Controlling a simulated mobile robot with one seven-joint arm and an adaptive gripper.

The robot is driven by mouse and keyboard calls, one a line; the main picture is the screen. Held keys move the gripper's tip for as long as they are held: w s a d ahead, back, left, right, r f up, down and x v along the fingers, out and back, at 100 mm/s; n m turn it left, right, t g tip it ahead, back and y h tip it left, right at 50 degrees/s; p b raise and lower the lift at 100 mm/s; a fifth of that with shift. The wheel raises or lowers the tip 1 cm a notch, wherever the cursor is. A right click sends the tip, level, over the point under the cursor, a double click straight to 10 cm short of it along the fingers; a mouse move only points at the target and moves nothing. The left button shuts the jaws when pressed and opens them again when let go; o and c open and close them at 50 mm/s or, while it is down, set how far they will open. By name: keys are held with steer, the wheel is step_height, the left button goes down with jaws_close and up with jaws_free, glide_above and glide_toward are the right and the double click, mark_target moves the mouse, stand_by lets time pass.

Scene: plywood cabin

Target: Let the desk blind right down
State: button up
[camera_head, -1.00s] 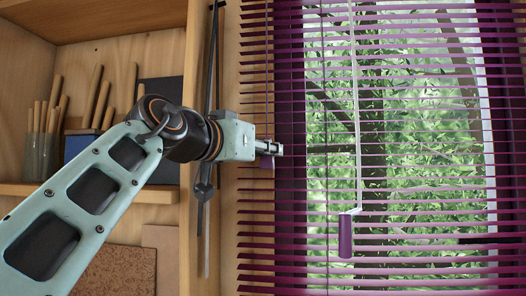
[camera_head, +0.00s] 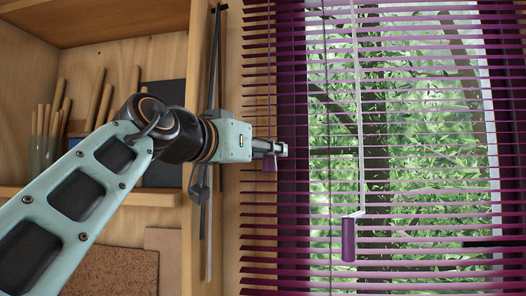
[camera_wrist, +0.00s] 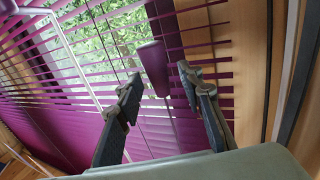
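The purple window blind (camera_head: 420,165) hangs across the window with its slats tilted open, and its lower end is outside the head view. A small purple pull (camera_head: 270,163) hangs near my gripper (camera_head: 284,150) at the blind's left side. In the wrist view the pull (camera_wrist: 153,66) shows between the two dark fingertips of my gripper (camera_wrist: 157,88). The fingers are apart, with clear gaps on both sides of the pull. I cannot tell how deep it sits between them. A second, longer purple handle (camera_head: 348,240) hangs on a white rod (camera_head: 358,110) further right.
A wooden post (camera_head: 200,255) with dark rods (camera_head: 214,80) stands left of the blind, close to my wrist. Shelves (camera_head: 150,198) at the left hold several wooden-handled tools (camera_head: 105,103). Greenery shows through the window. The slats lie close to my fingers.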

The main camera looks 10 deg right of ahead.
steer(key=v, duration=1)
steer(key=shift+s, duration=0.25)
steer(key=shift+a+r, duration=0.1)
